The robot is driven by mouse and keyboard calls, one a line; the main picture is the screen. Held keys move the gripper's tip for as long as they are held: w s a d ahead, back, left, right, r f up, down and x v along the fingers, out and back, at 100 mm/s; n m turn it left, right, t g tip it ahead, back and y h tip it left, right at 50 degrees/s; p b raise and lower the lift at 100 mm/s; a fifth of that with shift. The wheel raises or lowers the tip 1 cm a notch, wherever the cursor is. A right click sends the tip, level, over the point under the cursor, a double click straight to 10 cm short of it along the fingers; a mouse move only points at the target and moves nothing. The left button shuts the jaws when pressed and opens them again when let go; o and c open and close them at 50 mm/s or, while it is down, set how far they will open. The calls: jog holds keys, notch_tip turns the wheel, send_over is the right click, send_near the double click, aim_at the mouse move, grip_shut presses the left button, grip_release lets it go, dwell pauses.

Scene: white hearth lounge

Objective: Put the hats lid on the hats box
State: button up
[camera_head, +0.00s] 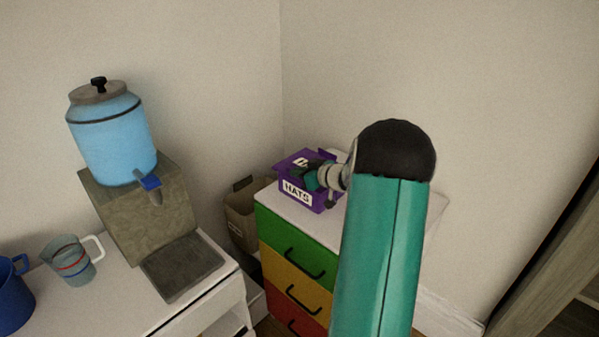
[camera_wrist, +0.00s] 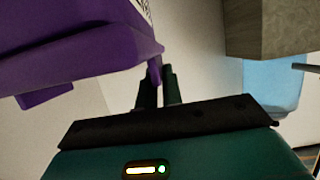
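The purple hats box (camera_head: 288,183) stands on the drawer unit, its white "HATS" label facing front. A purple panel with a second white label (camera_head: 302,161) shows behind and above the front; I cannot tell clearly where box and lid part. My gripper (camera_head: 312,180) is over the box's right half and hides part of it. In the wrist view its two dark fingers (camera_wrist: 160,76) are close together on a narrow purple tab (camera_wrist: 154,72), apparently part of the hats lid. Broad purple surfaces (camera_wrist: 80,50) fill the upper left of that view.
The drawer unit (camera_head: 275,201) has green, yellow and red fronts. A brown bin (camera_head: 240,215) stands to its left. Further left, a table holds a blue drink dispenser (camera_head: 112,140) on a stone block, a clear mug (camera_head: 70,262) and a blue mug (camera_head: 12,298). Walls close in behind.

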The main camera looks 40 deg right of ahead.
jog(key=o, duration=0.5)
jog(key=shift+c, duration=0.2)
jog(key=v, duration=1.3)
jog(key=shift+s+r, duration=0.2)
jog(key=shift+s, duration=0.15)
